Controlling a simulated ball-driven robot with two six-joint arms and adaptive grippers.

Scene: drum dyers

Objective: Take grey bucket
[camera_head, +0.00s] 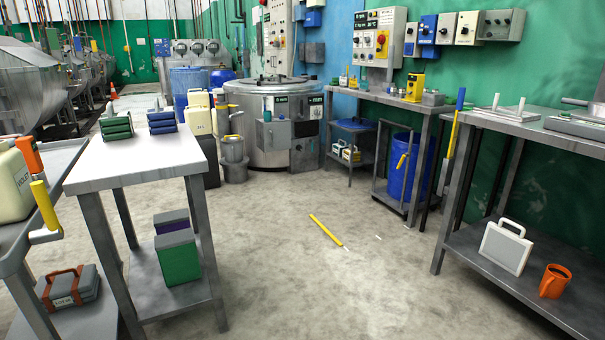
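A grey bucket-like container (233,149) stands at the back, just left of the large steel drum machine (272,150). It has something yellow at its top and appears to rest on another grey piece (236,173). It is small in the view, so its handle and inside cannot be made out. Neither of my grippers shows in the camera_head view.
A workbench (530,128) with a lower shelf stands at the right. A yellow stick (326,230) lies on the floor. The floor (270,250) between the tables is otherwise mostly open.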

